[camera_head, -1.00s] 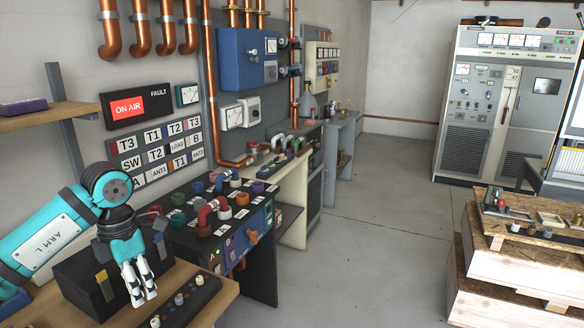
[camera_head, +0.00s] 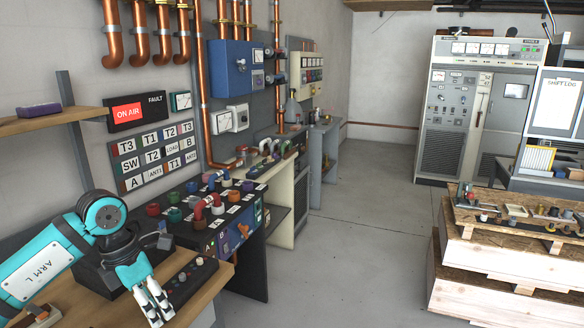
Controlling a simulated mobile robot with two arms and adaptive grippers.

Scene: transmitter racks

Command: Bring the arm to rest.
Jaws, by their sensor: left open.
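My left gripper (camera_head: 156,308) hangs at the end of my teal left arm (camera_head: 45,265), marked ARM L, in the lower left of the head view. Its fingers point down over the wooden bench (camera_head: 205,298), beside a black control strip with knobs (camera_head: 190,281). The fingers are a little apart and nothing shows between them. A dark box (camera_head: 100,275) stands behind the hand and is partly hidden by it. My right gripper is not in view.
A patch panel with coloured plugs and U-links (camera_head: 205,208) stands right of the arm. A wooden shelf (camera_head: 60,122) juts out at upper left. Stacked wooden crates (camera_head: 490,260) stand at right. The floor (camera_head: 345,240) between is clear.

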